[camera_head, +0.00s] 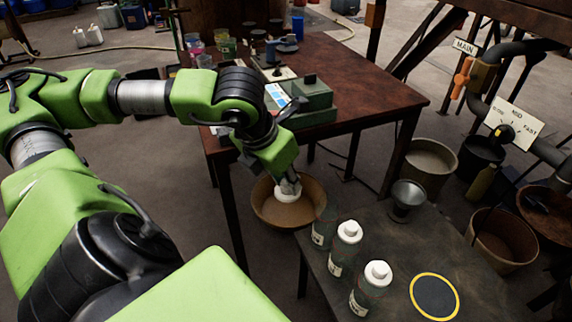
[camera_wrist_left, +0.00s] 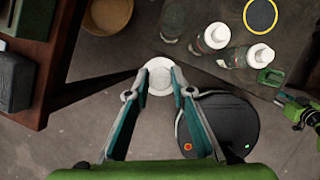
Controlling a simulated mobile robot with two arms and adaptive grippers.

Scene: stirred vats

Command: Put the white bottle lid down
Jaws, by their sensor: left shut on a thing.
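My left gripper (camera_head: 289,183) is shut on a round white lid (camera_head: 289,193). In the left wrist view the lid (camera_wrist_left: 160,76) sits between the fingertips. In the head view it appears in front of the brown tub (camera_head: 268,212), left of the dark table (camera_head: 395,235). Two bottles with white caps, a middle one (camera_head: 345,248) and a near one (camera_head: 370,288), stand upright on that table. A third bottle (camera_head: 322,233) beside them shows no white cap. A green and black part, perhaps my right gripper (camera_wrist_left: 297,108), shows at the left wrist view's right edge; its jaws are unclear.
A metal funnel-like cup (camera_head: 408,197) and a black disc with a yellow rim (camera_head: 435,296) are on the dark table. The reddish-brown table (camera_head: 370,75) behind holds a green box (camera_head: 312,95) and several jars. Tubs and pipes stand at right. Dark table surface between cup and disc is clear.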

